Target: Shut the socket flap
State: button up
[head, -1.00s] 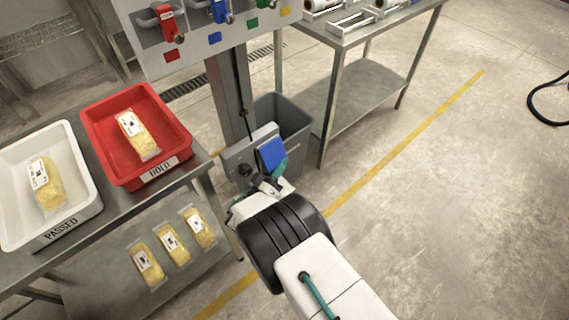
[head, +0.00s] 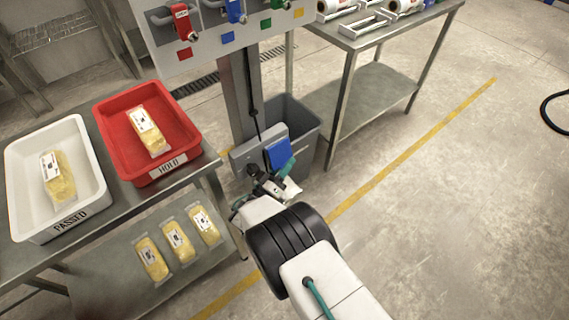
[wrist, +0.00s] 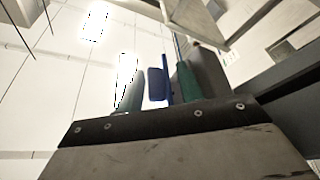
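The blue socket flap (head: 278,153) stands out from the right part of a grey socket box (head: 245,152) on the post; it looks open. A black plug (head: 253,170) with a cable sits at the box's left part. My gripper (head: 277,178) is just below and in front of the flap. Whether a finger touches the flap I cannot tell. The socket face behind the flap is hidden.
A grey bin (head: 298,118) stands right behind the box. On the left a steel table (head: 120,205) bears a red HOLD tray (head: 190,122) and a white PASSED tray (head: 97,165). A panel with coloured locks (head: 165,55) is above.

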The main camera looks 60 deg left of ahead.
jog(key=v, duration=0.7)
jog(key=shift+s+d, duration=0.15)
jog(key=shift+s, duration=0.2)
